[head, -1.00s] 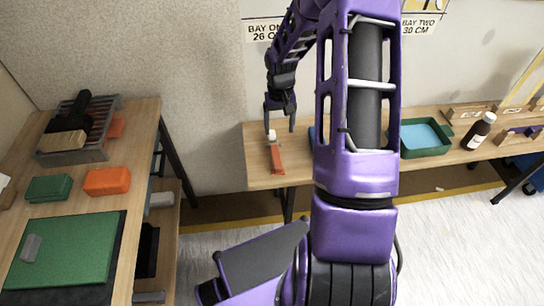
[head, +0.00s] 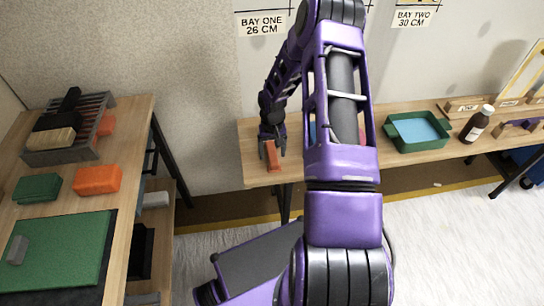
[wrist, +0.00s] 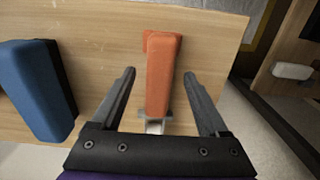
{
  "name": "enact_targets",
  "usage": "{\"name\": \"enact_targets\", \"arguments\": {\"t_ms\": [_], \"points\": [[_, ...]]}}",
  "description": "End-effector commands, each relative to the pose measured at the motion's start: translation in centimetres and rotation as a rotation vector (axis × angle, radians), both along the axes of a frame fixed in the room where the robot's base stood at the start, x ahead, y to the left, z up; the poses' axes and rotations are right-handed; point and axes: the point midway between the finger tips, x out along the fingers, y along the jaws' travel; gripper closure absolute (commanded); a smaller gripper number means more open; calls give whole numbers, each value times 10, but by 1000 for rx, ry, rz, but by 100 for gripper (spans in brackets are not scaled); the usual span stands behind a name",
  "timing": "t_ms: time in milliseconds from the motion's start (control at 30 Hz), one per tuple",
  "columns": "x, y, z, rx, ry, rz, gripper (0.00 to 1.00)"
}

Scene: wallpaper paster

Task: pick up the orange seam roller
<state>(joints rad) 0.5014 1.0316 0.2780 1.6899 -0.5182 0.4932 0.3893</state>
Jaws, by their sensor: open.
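The orange seam roller (head: 273,160) lies on the wooden bench at the back, near its left end. In the wrist view its orange handle (wrist: 165,68) points away from me, and a pale metal part (wrist: 155,122) shows at the near end. My gripper (head: 272,148) is low over the roller. In the wrist view my gripper (wrist: 160,78) is open, with one finger on each side of the handle and a visible gap on both sides. The roller's near end is partly hidden by the gripper's base.
In the wrist view a blue block (wrist: 32,85) lies left of the roller, and the bench edge is close on the right. A green tray (head: 398,145) and a brown bottle (head: 477,124) stand farther right. A side table (head: 135,135) with several items is at left.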

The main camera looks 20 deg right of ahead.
Motion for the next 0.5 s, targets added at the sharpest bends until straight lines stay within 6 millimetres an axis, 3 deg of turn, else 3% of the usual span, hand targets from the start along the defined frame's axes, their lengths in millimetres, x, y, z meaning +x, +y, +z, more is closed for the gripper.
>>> {"name": "enact_targets", "arguments": {"t_ms": [133,500], "points": [[-1,0,-16,0,2,1,22],[-1,-1,-17,-1,1,0,22]]}}
